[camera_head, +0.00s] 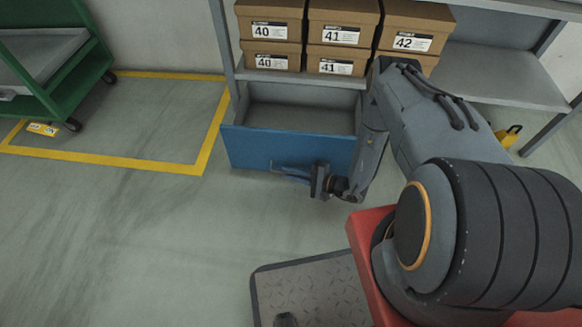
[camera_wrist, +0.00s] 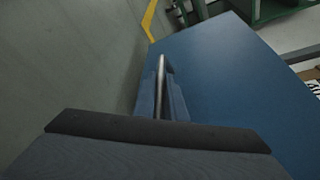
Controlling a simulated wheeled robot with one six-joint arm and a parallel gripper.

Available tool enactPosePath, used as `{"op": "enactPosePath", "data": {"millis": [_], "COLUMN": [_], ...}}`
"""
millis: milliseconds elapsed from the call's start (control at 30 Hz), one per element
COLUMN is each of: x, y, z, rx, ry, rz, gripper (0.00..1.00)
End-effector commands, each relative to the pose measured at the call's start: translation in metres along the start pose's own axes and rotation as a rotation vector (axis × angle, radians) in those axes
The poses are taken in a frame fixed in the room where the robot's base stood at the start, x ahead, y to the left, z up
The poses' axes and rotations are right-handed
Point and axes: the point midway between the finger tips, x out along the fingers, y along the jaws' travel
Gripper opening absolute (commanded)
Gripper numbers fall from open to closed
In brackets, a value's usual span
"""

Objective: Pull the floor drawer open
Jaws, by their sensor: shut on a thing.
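The floor drawer has a blue front (camera_head: 245,148) and sits at the bottom of a grey shelf rack. It stands partly open, and its grey inside (camera_head: 300,116) shows behind the front. My gripper (camera_head: 284,171) is low in front of the blue front, with its fingers pointing left. In the wrist view the blue front (camera_wrist: 225,75) fills the right side. A thin metal bar handle (camera_wrist: 160,78) runs between my gripper's two fingers (camera_wrist: 163,98), which are shut on it. In the head view I cannot make out the handle clearly.
Brown shoe boxes (camera_head: 341,20) stand on the shelf (camera_head: 310,79) above the drawer. A green cart (camera_head: 85,70) stands at the left, by yellow floor lines (camera_head: 130,160). The floor in front of the drawer is clear. A yellow object (camera_head: 508,136) lies at the right.

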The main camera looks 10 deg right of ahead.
Motion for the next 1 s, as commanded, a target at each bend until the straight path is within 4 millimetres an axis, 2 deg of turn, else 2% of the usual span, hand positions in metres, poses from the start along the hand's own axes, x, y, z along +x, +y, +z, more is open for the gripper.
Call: {"op": "enactPosePath", "data": {"millis": [267,300,400,767,1000], "x": [0.000,0.000,0.000,-0.004,-0.038], "y": [0.001,0.000,0.000,0.000,-0.002], "z": [0.000,0.000,0.000,0.000,-0.001], "rx": [0.000,0.000,0.000,0.000,0.001], "ry": [-0.001,-0.001,-0.001,0.001,0.004], "rz": [0.000,0.000,0.000,-0.001,-0.003], "gripper": [0.00,0.14,0.29,0.29,0.29]}}
